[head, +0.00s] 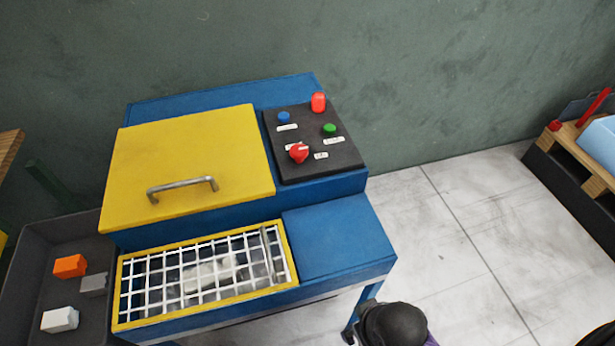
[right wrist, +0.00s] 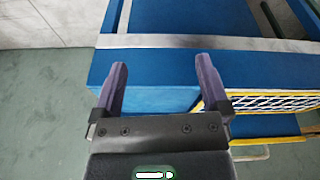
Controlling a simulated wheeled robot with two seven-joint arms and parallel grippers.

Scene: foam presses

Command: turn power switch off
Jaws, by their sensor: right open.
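The red rotary power switch (head: 299,152) sits on the black control panel (head: 340,163) at the top right of the blue machine (head: 340,236). Small white labels lie around it, too small to read. My right gripper shows in the right wrist view (right wrist: 162,80), with its two purple fingers apart and nothing between them. Blue machine surface lies beyond the fingers, and the switch is not in that view. A dark rounded part of my right arm shows at the bottom of the head view, below and right of the switch and apart from it. My left gripper is in neither view.
The panel also holds a blue button (head: 284,117), a green button (head: 329,129) and a red lamp-like knob (head: 318,102). A yellow lid (head: 190,150) with a handle and a white grid (head: 205,275) are left. A grey bin (head: 30,270) holds foam blocks.

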